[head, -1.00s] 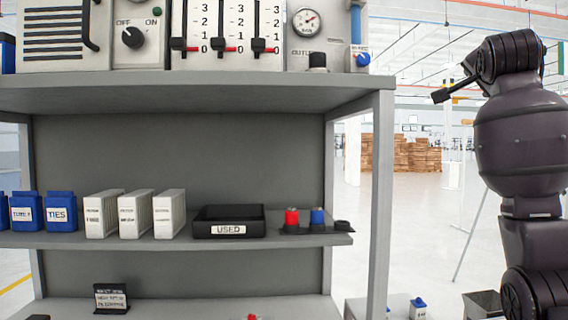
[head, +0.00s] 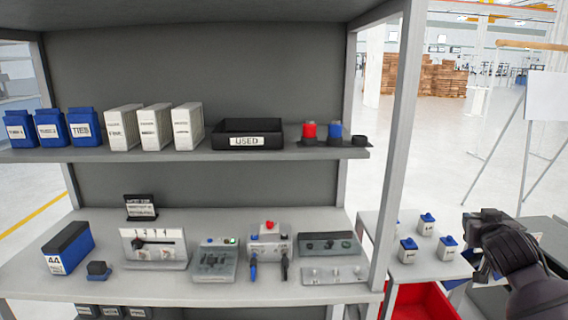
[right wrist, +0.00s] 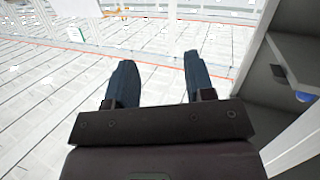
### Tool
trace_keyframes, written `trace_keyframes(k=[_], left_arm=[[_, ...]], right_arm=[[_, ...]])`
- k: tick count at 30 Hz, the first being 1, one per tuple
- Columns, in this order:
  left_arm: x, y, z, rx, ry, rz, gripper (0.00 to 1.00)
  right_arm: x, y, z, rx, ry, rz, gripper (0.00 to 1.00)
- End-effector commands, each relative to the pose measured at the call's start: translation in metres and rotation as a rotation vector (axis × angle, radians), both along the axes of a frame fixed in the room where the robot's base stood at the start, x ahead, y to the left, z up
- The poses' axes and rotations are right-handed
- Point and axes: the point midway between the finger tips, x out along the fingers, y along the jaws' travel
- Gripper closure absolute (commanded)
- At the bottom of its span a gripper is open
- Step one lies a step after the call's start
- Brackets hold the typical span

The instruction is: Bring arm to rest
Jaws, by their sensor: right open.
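My right arm, dark, comes in at the lower right of the head view. Its gripper (head: 478,243) is beside the small side table, to the right of the shelf unit. In the right wrist view, the right gripper (right wrist: 158,75) has its two dark blue fingers wide apart with nothing between them, over the pale tiled floor. My left arm and gripper are not in view.
The grey shelf unit (head: 397,150) holds blue boxes, white boxes and a black USED tray (head: 247,146). Its lower shelf carries control panels. White bottles (head: 426,224) stand on the side table near my right arm. A red bin (head: 425,302) is below. Open floor lies behind.

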Motion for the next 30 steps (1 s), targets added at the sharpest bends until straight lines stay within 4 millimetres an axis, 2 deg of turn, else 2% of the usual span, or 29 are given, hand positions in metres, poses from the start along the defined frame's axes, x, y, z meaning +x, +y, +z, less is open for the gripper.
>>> trace_keyframes(k=[1,6,11,15,18,21,30], left_arm=[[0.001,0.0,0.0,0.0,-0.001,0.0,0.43],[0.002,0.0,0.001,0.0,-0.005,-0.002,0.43],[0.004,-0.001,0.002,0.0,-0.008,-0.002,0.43],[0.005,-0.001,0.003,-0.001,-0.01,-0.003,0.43],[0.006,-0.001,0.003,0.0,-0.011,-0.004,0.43],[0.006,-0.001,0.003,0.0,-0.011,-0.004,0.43],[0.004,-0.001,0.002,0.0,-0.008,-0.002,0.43]], right_arm=[[-0.014,0.001,-0.029,-0.029,0.041,0.022,0.51],[-0.061,0.006,-0.108,-0.12,0.15,0.108,0.51],[-0.116,0.014,-0.174,-0.186,0.246,0.195,0.51],[-0.171,0.024,-0.225,-0.231,0.323,0.273,0.51],[-0.212,0.032,-0.255,-0.256,0.372,0.329,0.51],[-0.247,0.04,-0.276,-0.271,0.407,0.374,0.51],[-0.327,0.058,-0.313,-0.293,0.477,0.468,0.51]])
